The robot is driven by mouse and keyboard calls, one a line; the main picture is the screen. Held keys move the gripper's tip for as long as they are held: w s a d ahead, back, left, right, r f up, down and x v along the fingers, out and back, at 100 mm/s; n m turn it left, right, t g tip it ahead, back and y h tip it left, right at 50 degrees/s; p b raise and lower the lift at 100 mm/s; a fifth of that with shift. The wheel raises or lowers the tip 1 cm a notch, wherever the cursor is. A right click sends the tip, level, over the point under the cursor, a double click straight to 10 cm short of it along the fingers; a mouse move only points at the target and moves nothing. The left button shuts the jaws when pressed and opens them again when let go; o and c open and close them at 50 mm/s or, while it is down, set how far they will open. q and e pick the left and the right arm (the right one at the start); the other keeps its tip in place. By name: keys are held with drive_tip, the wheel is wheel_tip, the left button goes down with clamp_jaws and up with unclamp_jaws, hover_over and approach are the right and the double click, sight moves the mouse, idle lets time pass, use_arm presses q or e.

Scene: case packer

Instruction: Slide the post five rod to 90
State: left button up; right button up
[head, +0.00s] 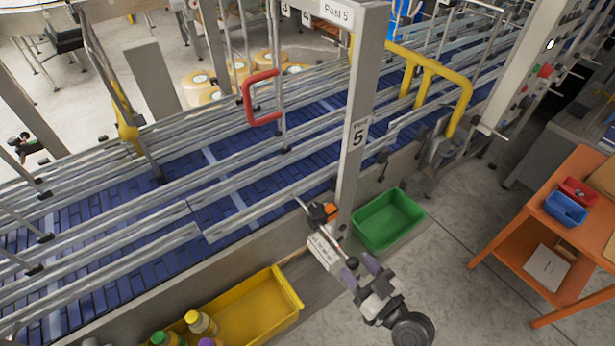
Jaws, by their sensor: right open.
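Post five is the grey upright (358,135) with a "5" label, beside the conveyor. Low on it is an orange-and-black clamp (322,212), with a thin rod (302,203) running from it toward the conveyor rail. A pale labelled block (323,248) extends from the clamp toward me, with a black knob (352,263) near its end. The scale marks are too small to read. My right gripper (359,270) is open, its two purple-grey fingers on either side of the knob. I cannot tell if they touch it. My left gripper is not in view.
A green bin (388,220) stands just right of the post. A yellow bin (245,312) and bottles (200,322) lie lower left. The blue conveyor (105,215) with metal rails runs behind. An orange table (560,225) stands right, with open floor between.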

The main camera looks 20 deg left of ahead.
drive_tip(key=b+v, duration=0.1)
drive_tip(key=v, duration=0.5)
drive_tip(key=shift+s+d+b, duration=0.25)
drive_tip(key=shift+d+b, duration=0.05)
drive_tip(key=shift+b, duration=0.05)
idle(0.6)
